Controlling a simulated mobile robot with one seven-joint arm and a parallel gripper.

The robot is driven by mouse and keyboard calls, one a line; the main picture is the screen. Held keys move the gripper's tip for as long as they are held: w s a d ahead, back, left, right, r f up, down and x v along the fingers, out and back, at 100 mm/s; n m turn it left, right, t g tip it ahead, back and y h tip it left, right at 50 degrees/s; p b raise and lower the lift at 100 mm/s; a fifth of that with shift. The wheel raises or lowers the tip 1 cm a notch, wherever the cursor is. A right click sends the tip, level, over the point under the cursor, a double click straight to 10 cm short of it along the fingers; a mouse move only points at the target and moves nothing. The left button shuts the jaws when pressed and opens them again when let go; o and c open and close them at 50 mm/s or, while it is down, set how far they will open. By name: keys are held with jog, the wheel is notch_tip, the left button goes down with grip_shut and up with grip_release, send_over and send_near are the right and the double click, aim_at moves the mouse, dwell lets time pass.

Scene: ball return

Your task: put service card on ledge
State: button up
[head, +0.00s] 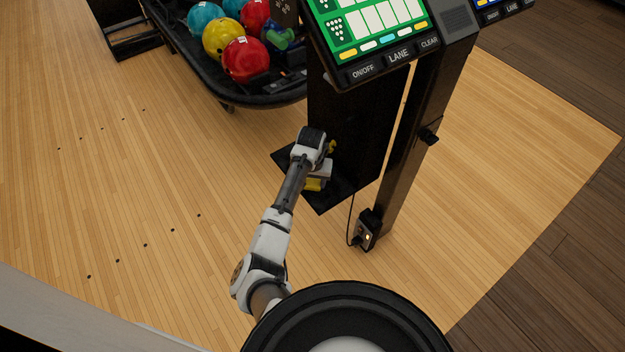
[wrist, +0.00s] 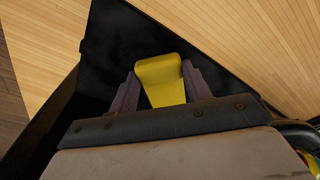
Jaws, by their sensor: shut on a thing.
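A yellow service card (wrist: 163,82) is held between the two fingers of my gripper (wrist: 160,88) in the wrist view. Its upper end is rounded and sticks out slightly past the fingertips. In the head view, yellow of the card (head: 313,184) shows low at my gripper (head: 319,176), beside the black console stand. My gripper is shut on the card, above the stand's black foot plate (head: 322,207). The foot plate also shows as a dark surface (wrist: 105,35) in the wrist view. I cannot tell which surface is the ledge.
The console screen (head: 372,30) overhangs above my arm. A slanted post (head: 413,140) and a small box with a cable (head: 367,231) stand to the right. A ball return with several balls (head: 245,60) is at upper left. The wooden floor at left is clear.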

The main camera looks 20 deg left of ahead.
jog(key=o, duration=1)
jog(key=shift+f, duration=0.15)
jog(key=shift+o, duration=0.2)
notch_tip(320, 180, up, 12)
jog(key=s, duration=0.1)
jog(key=shift+s, duration=0.15)
